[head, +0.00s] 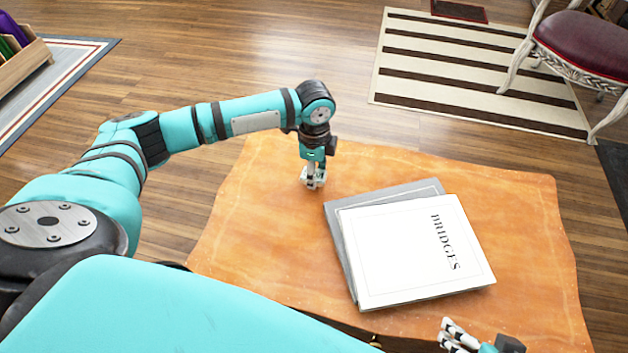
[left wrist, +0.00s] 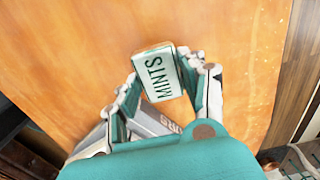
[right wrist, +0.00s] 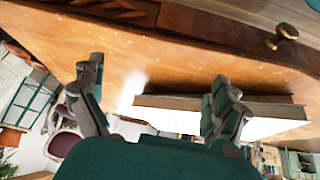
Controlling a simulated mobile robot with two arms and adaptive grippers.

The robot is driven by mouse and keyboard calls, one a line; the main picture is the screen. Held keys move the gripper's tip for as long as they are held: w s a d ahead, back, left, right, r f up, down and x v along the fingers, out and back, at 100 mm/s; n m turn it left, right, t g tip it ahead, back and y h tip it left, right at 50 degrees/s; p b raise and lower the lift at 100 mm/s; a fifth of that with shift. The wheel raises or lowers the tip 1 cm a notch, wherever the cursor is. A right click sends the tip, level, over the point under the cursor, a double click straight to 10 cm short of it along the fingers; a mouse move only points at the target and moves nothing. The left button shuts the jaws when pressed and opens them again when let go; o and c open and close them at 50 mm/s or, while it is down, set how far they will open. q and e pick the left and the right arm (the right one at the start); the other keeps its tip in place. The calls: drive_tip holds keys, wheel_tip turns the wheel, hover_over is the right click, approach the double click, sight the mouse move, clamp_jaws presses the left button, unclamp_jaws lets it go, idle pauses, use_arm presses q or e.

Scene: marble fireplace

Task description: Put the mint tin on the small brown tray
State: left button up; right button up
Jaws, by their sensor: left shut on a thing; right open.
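The mint tin (left wrist: 158,75), white with green "MINTS" lettering, is between the fingers of my left gripper (left wrist: 166,78) in the left wrist view. The left gripper is shut on it. In the head view this gripper (head: 313,178) points down at the table's far left part; the tin cannot be made out there. My right gripper (head: 458,335) is open and empty at the table's near edge; its spread fingers also show in the right wrist view (right wrist: 160,85). I cannot make out the small brown tray with certainty in any view.
Two stacked books, a white "BRIDGES" (head: 415,250) over a grey one (head: 342,225), lie mid-table, right of my left gripper. The orange wooden table (head: 520,215) is bare around them. A dark red flat rectangle (head: 459,11) and a chair (head: 585,45) are beyond it.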

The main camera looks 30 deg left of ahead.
use_arm(q)
wheel_tip(320, 180, down, 3)
drive_tip(key=shift+f+b, duration=0.1)
drive_tip(key=shift+b, duration=0.5)
use_arm(e)
drive_tip(key=w+r+t, duration=0.1)
drive_tip(key=w+a+r+t, duration=0.1)
drive_tip(key=w, duration=0.1)
drive_tip(key=w+a+t+y, duration=0.1)
drive_tip(key=w, duration=0.1)
drive_tip(key=shift+w+r, duration=0.2)
drive_tip(key=shift+r, duration=0.2)
drive_tip(key=shift+w+r+t, duration=0.2)
drive_tip(key=shift+r+t, duration=0.05)
drive_tip(key=shift+t, duration=0.15)
use_arm(q)
drive_tip(key=shift+f, duration=0.1)
use_arm(e)
drive_tip(key=shift+s+f, duration=0.1)
drive_tip(key=shift+s, duration=0.05)
use_arm(q)
drive_tip(key=o, duration=1.1)
use_arm(e)
drive_tip(key=shift+d, duration=0.1)
use_arm(q)
drive_tip(key=shift+o, duration=0.2)
